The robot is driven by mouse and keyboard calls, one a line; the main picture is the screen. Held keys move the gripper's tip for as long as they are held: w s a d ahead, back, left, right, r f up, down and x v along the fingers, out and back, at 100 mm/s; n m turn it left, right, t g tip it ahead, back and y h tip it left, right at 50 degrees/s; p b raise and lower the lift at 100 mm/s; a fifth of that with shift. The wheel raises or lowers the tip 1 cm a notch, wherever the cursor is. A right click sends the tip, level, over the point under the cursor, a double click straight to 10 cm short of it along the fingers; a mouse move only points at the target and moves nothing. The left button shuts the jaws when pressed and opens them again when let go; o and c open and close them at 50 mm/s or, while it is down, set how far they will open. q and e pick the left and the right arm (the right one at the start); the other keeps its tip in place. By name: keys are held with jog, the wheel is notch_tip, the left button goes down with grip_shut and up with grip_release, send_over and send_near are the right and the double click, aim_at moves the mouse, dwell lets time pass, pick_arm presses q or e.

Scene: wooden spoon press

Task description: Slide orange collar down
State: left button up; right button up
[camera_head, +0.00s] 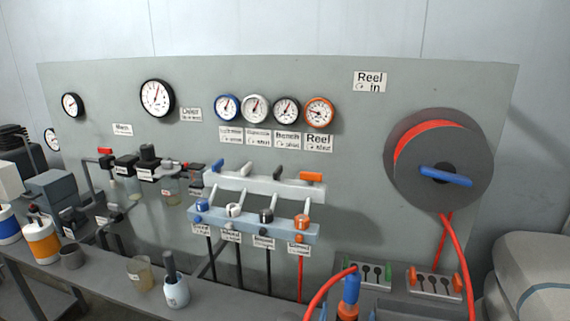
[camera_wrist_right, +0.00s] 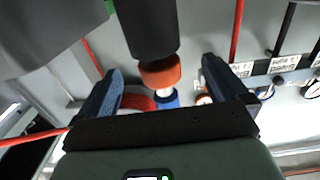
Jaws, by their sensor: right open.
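The orange collar (camera_wrist_right: 160,72) shows in the right wrist view between a black cylinder (camera_wrist_right: 148,25) and a short white stem. A blue fitting (camera_wrist_right: 167,98) sits beyond the stem. In the head view the orange collar (camera_head: 347,311) is at the bottom edge, below the blue fitting (camera_head: 351,287) that the red hose (camera_head: 327,285) runs into. My right gripper (camera_wrist_right: 162,66) is open, with one finger on each side of the collar and visible gaps to both. What lies below the collar is cut off in the head view. My left gripper is not in view.
Two small slotted plates (camera_head: 434,283) stand just behind the fitting. A large reel (camera_head: 437,160) with a blue handle hangs on the grey panel (camera_head: 340,180). A valve manifold (camera_head: 254,224) is left of the fitting. Bottles and cups stand on the bench at left.

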jog(key=v, duration=0.7)
jog(key=shift+p, duration=0.4)
